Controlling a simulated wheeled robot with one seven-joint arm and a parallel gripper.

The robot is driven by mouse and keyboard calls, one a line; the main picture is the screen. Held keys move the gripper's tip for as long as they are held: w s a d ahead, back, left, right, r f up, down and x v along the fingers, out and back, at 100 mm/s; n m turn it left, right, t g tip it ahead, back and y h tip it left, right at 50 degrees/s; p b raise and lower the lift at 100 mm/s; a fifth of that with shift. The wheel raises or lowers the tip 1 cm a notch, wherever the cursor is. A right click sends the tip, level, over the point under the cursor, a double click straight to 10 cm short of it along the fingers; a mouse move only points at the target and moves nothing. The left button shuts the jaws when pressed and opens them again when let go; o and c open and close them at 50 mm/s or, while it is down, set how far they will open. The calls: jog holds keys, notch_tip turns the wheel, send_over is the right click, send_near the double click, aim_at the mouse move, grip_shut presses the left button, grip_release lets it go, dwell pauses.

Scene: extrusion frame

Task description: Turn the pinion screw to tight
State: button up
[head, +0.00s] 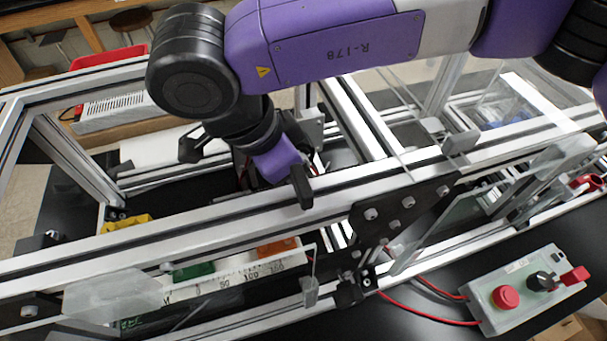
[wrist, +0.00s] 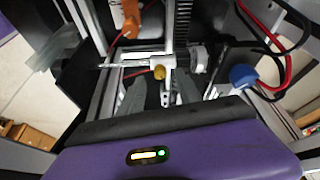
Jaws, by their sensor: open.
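In the wrist view a small brass-coloured knob (wrist: 159,72) sits on a pale block, beside a dark toothed rack (wrist: 183,22). It looks like the pinion screw, but no marking shows how tight it is. My gripper (wrist: 160,92) is open and empty, with its grey fingers either side of a gap just below the knob in the picture. I see no contact with the knob. In the head view my gripper (head: 245,168) reaches down inside the extrusion frame (head: 225,217), and the knob is not visible there.
A blue knob (wrist: 243,76) and red and black cables (wrist: 275,35) lie right of the gripper; an orange part (wrist: 130,18) lies beyond. In the head view, a front rail and black bracket plate (head: 405,208) stand close to my gripper. A control box (head: 525,290) sits front right.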

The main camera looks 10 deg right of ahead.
jog(key=shift+x, duration=1.5)
jog(key=shift+c, duration=0.4)
grip_shut()
